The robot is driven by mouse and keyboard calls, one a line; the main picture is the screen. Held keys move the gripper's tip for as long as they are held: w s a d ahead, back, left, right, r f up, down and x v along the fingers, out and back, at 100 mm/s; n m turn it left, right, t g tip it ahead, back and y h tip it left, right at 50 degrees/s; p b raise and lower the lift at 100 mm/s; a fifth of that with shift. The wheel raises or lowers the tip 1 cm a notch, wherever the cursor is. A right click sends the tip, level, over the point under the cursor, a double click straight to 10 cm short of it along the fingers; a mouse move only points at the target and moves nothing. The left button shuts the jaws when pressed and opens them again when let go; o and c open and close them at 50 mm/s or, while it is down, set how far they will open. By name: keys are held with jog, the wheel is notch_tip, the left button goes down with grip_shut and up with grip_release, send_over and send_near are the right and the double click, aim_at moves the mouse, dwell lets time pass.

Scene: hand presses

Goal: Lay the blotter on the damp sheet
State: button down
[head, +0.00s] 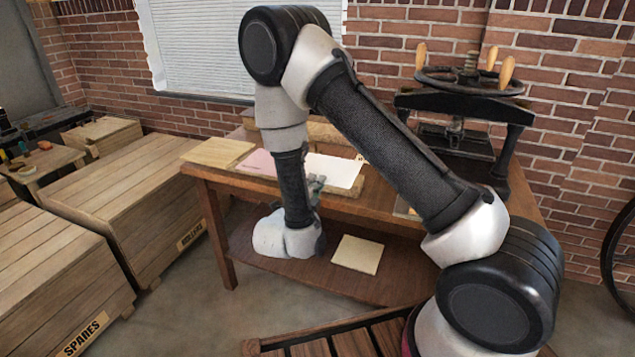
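A pink sheet (260,163), which looks like the blotter, lies flat on the wooden table (375,200). A white sheet (336,171) lies to its right, partly behind my arm; I cannot tell from its look whether it is damp. A cream square sheet or pad (357,254) lies on the lower shelf (290,268). My gripper (316,184) shows only in small part beside my wrist, near the front edge of the white sheet. The wrist hides most of it, so I cannot see its fingers clearly or whether it touches anything.
A pale wooden board (218,152) lies at the table's left end. A black hand press (458,130) with a handled wheel stands at the right. Wooden crates (140,190) fill the left side, one marked SPARES (60,265). A slatted wooden piece (330,343) is in the foreground.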

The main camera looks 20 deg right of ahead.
aim_at(348, 179)
jog(key=v, duration=1.5)
jog(key=shift+s, duration=0.2)
jog(key=shift+a+r, duration=0.1)
jog(key=w+a+n+y, duration=0.1)
jog(key=w+a, duration=0.1)
jog(key=w, duration=0.2)
jog(key=w+d+m+g+h, duration=0.1)
jog(key=w+d, duration=0.2)
jog(key=d, duration=0.4)
jog(key=w+d+f+m+g+h, duration=0.1)
jog(key=w+d+h, duration=0.1)
jog(key=d, duration=0.5)
jog(key=w+d+m+g+h, duration=0.1)
jog(key=w+d+m, duration=0.1)
jog(key=w+d, duration=0.3)
jog(key=shift+d+f+g+h, duration=0.15)
jog(key=shift+d, duration=0.45)
jog(key=shift+d+f+g+h, duration=0.15)
jog(key=shift+d, duration=0.4)
